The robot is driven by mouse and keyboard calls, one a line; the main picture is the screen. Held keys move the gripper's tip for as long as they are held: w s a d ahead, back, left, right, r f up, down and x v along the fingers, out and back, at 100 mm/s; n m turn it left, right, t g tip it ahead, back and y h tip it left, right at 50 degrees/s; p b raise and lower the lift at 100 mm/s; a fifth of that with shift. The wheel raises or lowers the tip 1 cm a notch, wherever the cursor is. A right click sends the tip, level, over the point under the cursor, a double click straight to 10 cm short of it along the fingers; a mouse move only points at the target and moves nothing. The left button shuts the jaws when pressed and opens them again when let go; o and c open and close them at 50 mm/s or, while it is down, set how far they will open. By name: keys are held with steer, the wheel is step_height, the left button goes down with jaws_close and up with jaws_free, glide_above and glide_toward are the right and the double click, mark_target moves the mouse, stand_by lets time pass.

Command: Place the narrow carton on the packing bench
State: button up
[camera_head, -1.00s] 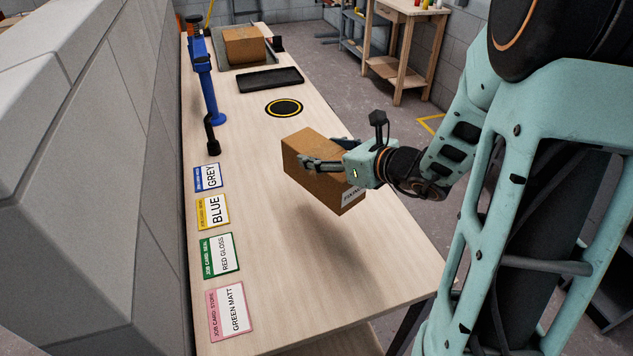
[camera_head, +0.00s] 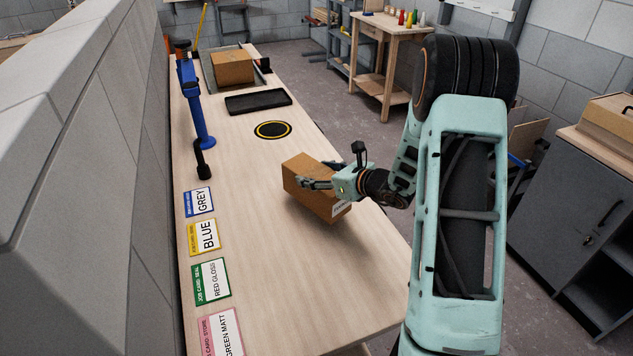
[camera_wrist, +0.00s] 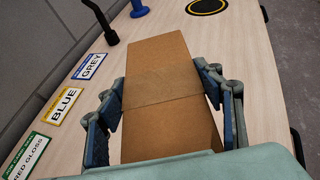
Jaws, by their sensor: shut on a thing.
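A narrow brown carton (camera_head: 312,200) is between the fingers of my gripper (camera_head: 320,174), which is shut on its sides. In the wrist view the carton (camera_wrist: 165,125) runs lengthwise between the two blue-padded fingers (camera_wrist: 162,80). A white label shows on its near end in the head view. It is over the right side of the long pale wooden bench (camera_head: 250,260), with its shadow close beneath. I cannot tell whether its underside touches the top.
Coloured job cards (camera_head: 212,280) line the bench's left edge. A blue clamp-like tool (camera_head: 195,105), a black disc with a yellow ring (camera_head: 272,130), a black tray (camera_head: 258,103) and another carton (camera_head: 232,67) stand farther back. A block wall (camera_head: 90,150) borders the left.

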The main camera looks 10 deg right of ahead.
steer(key=shift+w+f, duration=0.3)
steer(key=shift+w, duration=0.05)
steer(key=shift+f, duration=1.45)
steer(key=shift+f, duration=0.2)
steer(key=o, duration=1.8)
steer(key=shift+d, duration=0.1)
steer(key=shift+c, duration=0.2)
steer(key=shift+r, duration=0.2)
steer(key=b+v, duration=0.1)
steer(key=v, duration=1.1)
